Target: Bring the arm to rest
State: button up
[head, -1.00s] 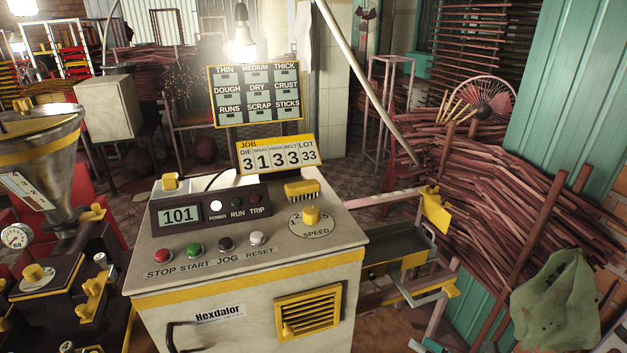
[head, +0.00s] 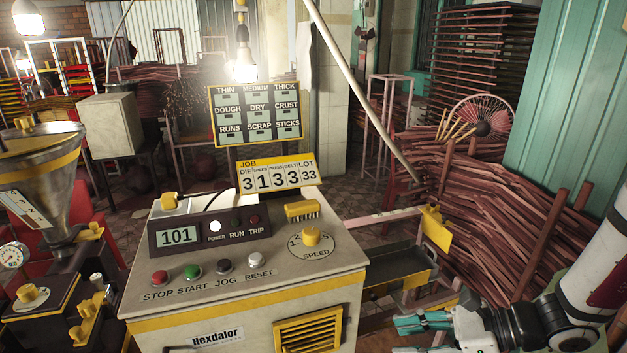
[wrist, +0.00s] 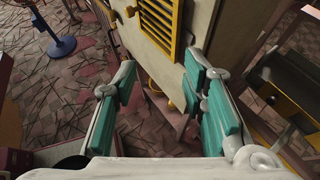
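My gripper (head: 420,335) is at the lower right of the head view, to the right of the control cabinet's (head: 240,275) front corner. In the wrist view my gripper (wrist: 165,100) shows two teal-padded fingers spread wide, with nothing between them. It is open and empty. The cabinet's side with its yellow vent (wrist: 158,22) lies beyond the fingers, and the floor shows between and below them. I cannot see any contact between the fingers and the cabinet.
A metal tray (head: 395,268) on a stand juts out right of the cabinet, close behind my gripper. Piled reddish sticks (head: 480,215) fill the right side. A hopper machine (head: 45,165) stands at left. In the wrist view, a blue post base (wrist: 60,47) stands on open floor.

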jog(key=s+d+r+n+h, duration=0.1)
jog(key=s+r+n+h, duration=0.5)
jog(key=r+n, duration=0.4)
jog(key=s+d+r+n+h, duration=0.1)
jog(key=s+r+n+h, duration=0.5)
jog(key=n, duration=0.5)
notch_tip(320, 180, up, 4)
jog(key=shift+s+d+f+n+t, duration=0.15)
jog(key=shift+s+n+t, duration=0.2)
jog(key=shift+s, duration=0.9)
